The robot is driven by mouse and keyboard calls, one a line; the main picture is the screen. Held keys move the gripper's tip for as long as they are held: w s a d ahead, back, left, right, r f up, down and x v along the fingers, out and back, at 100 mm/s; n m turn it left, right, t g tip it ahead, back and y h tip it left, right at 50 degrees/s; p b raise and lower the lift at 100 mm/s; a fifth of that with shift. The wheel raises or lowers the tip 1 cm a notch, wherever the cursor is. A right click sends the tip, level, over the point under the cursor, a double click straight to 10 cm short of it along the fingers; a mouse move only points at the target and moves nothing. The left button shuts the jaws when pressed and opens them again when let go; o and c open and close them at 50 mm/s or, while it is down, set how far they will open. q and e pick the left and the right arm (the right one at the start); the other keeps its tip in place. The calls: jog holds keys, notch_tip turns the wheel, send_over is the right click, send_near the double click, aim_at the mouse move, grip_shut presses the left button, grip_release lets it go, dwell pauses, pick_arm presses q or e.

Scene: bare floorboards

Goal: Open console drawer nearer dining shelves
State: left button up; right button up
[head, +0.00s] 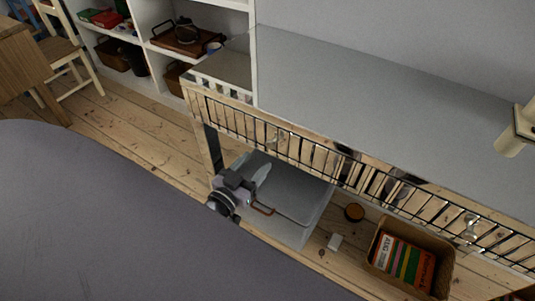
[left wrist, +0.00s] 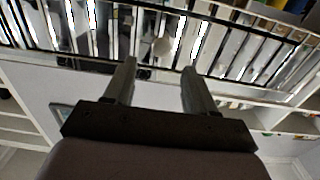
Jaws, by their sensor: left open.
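The console (head: 370,100) has a grey top and a mirrored front crossed by dark upright bars. The drawer nearer the shelves (head: 235,120) is the left part of that front and looks closed. A small, indistinct knob (head: 273,137) shows on it. My left gripper (head: 236,187) is below and in front of this drawer front. In the left wrist view, my left gripper (left wrist: 157,75) is open, with nothing between its fingers. The barred mirrored front (left wrist: 225,45) lies beyond the fingertips, and reflections blur its details. My right gripper is not in view.
White shelves (head: 150,55) with baskets and a tray stand left of the console. A grey storage box (head: 290,190) and a basket of books (head: 380,265) sit under it. A chair (head: 62,50) is far left. Floorboards (head: 130,125) are clear between.

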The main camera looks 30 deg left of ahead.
aim_at(269, 145)
pick_arm(q)
jog(key=shift+w+b, duration=0.4)
jog(key=shift+w, duration=3.15)
grip_shut()
